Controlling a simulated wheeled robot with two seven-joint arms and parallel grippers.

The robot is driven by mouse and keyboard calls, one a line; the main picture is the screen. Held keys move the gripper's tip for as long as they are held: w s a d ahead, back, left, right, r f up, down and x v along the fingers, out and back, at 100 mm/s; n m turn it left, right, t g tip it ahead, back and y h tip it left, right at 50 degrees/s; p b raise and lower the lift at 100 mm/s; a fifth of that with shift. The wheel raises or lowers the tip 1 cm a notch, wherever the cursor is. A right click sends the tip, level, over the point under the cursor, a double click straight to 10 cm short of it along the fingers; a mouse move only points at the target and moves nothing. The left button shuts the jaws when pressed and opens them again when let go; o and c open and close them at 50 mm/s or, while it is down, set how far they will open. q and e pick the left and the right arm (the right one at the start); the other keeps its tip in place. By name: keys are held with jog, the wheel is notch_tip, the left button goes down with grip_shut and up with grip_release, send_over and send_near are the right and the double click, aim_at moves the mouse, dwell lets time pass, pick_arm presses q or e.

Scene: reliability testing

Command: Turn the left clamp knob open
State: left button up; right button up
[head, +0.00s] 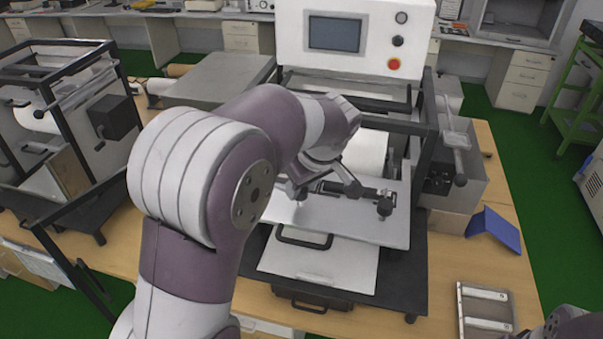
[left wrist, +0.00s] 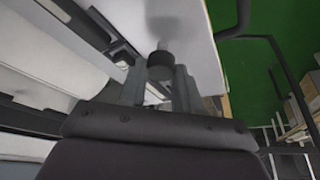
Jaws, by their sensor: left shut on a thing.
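The left clamp knob (left wrist: 160,65) is a small dark cylinder, seen between my left gripper's two grey fingers (left wrist: 158,88) in the left wrist view. My left gripper (head: 321,187) is shut on this knob, above the pale metal plate (head: 350,222) of the machine. In the head view the gripper and wrist largely cover the left knob. The dark clamp bar (head: 367,191) runs to the right from the gripper. The right clamp knob (head: 385,207) stands free at its right end. My right gripper is out of view.
The white machine housing (head: 362,38) with a screen and red button rises behind the plate. A black frame surrounds the plate. A blue angled piece (head: 494,230) and a metal fixture (head: 486,309) lie at the right. Another framed machine (head: 65,125) stands at the left.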

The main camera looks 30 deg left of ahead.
pick_arm(q)
jog(key=shift+r+n+g+p, duration=0.2)
jog(key=shift+n+g+p, duration=0.1)
jog(key=shift+n+p, duration=0.7)
jog(key=shift+f+n+p, duration=0.15)
jog(key=shift+n+p, duration=0.25)
jog(key=shift+p, duration=0.15)
jog(key=shift+g, duration=0.3)
jog(key=o, duration=1)
jog(key=shift+o, duration=0.2)
jog(key=shift+a+f, duration=0.1)
jog(key=shift+a, duration=0.05)
